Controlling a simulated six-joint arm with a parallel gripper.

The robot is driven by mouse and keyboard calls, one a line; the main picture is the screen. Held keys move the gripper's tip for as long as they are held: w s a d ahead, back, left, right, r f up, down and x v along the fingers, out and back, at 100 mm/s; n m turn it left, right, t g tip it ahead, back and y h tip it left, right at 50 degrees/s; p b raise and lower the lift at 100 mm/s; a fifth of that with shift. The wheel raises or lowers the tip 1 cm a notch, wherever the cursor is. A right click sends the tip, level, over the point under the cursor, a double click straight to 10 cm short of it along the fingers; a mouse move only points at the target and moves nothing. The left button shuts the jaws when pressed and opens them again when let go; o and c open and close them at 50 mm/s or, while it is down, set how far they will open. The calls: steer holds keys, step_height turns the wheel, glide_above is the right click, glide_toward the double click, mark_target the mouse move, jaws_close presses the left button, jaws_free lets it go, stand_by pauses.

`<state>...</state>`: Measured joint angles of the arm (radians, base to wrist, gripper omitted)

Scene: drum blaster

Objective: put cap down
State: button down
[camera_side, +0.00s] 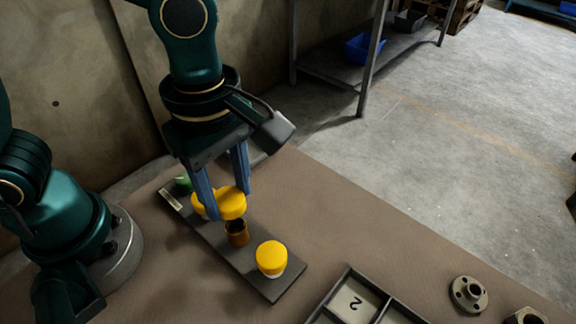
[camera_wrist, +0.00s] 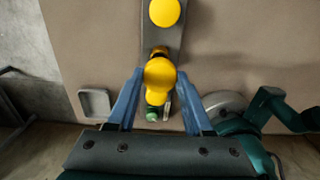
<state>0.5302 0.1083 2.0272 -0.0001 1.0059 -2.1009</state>
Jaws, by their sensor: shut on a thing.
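My gripper (camera_side: 229,202) is shut on a yellow cap (camera_side: 232,206) and holds it just above an open amber jar (camera_side: 237,238). The held cap also shows between the blue fingers in the wrist view (camera_wrist: 159,73), where it hides most of the jar. From these views I cannot tell whether the cap touches the jar's rim. A yellow-topped jar (camera_side: 271,256) stands at the near end of the dark strip (camera_side: 262,286). Another yellow top (camera_side: 198,206) is behind the held cap, partly hidden by a finger.
A green item (camera_side: 183,184) sits at the strip's far end. A divided tray marked 2 (camera_side: 345,302) lies at the front, with a metal flange (camera_side: 468,294) and a nut (camera_side: 526,317) to its right. A small grey dish (camera_wrist: 95,103) shows in the wrist view.

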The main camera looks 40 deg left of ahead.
stand_by(0.3)
steer(key=shift+m, duration=0.5)
steer(key=shift+r+m, duration=0.25)
steer(key=shift+m, duration=0.25)
steer(key=w+a+r+n, duration=0.15)
steer(key=w+a, duration=0.35)
steer(key=a, duration=0.7)
steer(key=w+a+r+n, duration=0.15)
steer(key=w+a, duration=0.25)
steer(key=a, duration=0.8)
steer(key=shift+m, duration=0.5)
steer(key=w+d+f, duration=0.2)
steer(key=d, duration=0.1)
steer(key=w+d+f, duration=0.1)
steer(key=d+f, duration=0.1)
steer(key=d, duration=0.1)
steer(key=w+d+f, duration=0.2)
steer(key=d, duration=0.2)
steer(key=shift+w+f, duration=0.1)
steer(key=shift+w, duration=0.2)
steer(key=shift+f, duration=2)
steer(key=shift+f, duration=0.25)
